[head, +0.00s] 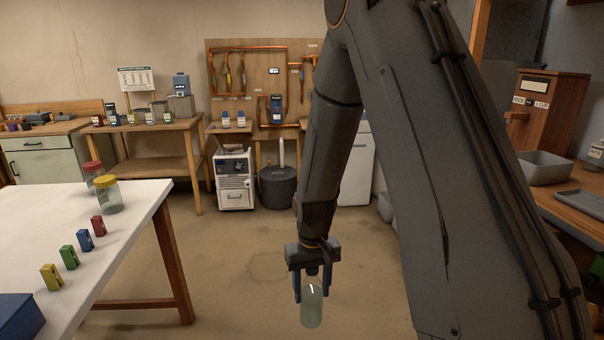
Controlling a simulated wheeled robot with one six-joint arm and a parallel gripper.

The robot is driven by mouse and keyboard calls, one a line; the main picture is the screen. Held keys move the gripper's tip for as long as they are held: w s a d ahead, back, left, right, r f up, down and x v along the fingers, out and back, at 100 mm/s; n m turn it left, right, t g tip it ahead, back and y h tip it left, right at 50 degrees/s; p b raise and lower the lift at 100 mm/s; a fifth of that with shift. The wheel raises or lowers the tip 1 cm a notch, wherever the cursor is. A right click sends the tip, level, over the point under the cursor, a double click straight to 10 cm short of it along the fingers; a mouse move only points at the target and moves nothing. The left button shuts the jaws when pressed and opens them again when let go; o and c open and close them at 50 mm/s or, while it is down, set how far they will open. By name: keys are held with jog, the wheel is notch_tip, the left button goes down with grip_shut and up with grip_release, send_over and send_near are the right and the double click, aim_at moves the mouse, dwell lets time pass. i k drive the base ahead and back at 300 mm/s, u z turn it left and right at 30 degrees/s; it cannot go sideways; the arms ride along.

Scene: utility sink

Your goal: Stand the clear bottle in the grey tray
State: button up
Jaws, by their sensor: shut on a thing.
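My gripper (312,286) points down at the lower middle of the head view, over the open floor. It is shut on the clear bottle (312,308), which hangs upright between the two blue fingers. The bottle's upper part is partly hidden by the gripper. A grey tray (583,203), shallow, lies on the wooden bench at the right. A deeper grey bin (545,166) stands just behind it on the same bench. The gripper and bottle are well to the left of both and apart from them.
A white table (140,200) at left holds two jars, one with a yellow lid (108,196), several coloured clips and a blue box (18,317). The floor between is clear.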

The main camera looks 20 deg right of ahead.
aim_at(579, 205)
jog(key=z, duration=0.3)
jog(key=i, duration=1.3)
jog(key=z, duration=1.55)
jog(key=i, duration=0.7)
jog(key=z, duration=0.7)
